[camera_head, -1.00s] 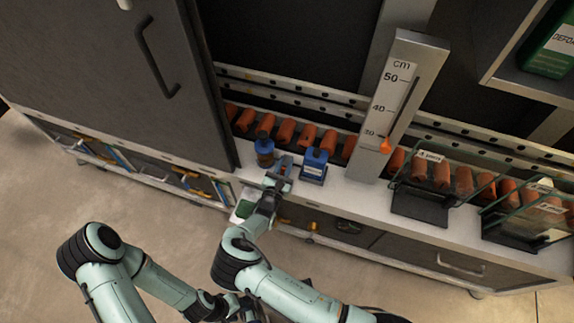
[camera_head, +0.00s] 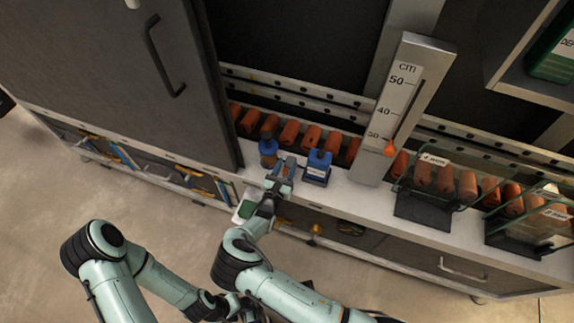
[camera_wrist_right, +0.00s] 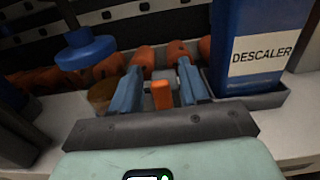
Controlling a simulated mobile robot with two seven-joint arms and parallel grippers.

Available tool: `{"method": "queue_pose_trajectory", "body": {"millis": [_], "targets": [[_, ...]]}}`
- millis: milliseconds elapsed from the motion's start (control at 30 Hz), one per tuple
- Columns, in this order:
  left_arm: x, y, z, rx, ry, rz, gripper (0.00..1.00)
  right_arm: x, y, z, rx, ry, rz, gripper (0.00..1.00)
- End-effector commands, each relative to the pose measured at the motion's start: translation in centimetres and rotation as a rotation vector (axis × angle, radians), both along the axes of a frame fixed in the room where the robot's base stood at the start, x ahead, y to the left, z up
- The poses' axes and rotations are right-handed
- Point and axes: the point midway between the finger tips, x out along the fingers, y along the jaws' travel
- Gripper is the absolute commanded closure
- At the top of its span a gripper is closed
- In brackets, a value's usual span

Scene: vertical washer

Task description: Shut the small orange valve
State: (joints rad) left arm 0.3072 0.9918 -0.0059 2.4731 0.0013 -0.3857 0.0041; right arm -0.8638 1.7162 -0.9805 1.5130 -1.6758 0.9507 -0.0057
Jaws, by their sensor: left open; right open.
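A small orange valve lever (camera_wrist_right: 162,95) stands upright between the two blue fingers of my right gripper (camera_wrist_right: 159,84) in the right wrist view. The fingers are open, one on each side of it, with visible gaps. A small grey block shows just behind the lever. In the head view my right gripper (camera_head: 281,168) is over the white ledge, between two blue containers, and I cannot make out the lever there. My left gripper (camera_head: 244,308) is low at the bottom of the head view, away from the ledge, and its fingers are hard to make out.
A blue descaler container (camera_wrist_right: 262,48) stands close right of my right gripper, and a blue-capped bottle (camera_head: 268,152) close left. Orange cylinders (camera_head: 290,133) line the back. A cm gauge (camera_head: 409,85) with an orange pointer (camera_head: 389,149) and glass bins (camera_head: 430,205) stand further right.

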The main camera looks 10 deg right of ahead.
Motion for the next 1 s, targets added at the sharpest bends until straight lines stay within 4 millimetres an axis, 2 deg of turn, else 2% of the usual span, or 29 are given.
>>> {"method": "queue_pose_trajectory", "body": {"millis": [500, 700, 1000], "targets": [[0.0, 0.0, 0.0, 0.0, 0.0, 0.0, 0.57, -8.7, 5.9, 0.0, -0.001, 0.001, 0.003, 0.55], [0.0, 0.0, 0.0, 0.0, 0.0, 0.0, 0.57, -10.2, 6.9, 0.0, -0.001, 0.001, 0.001, 0.55], [0.0, 0.0, 0.0, 0.0, 0.0, 0.0, 0.57, -10.4, 7.0, 0.0, -0.001, 0.001, 0.0, 0.55]]}}
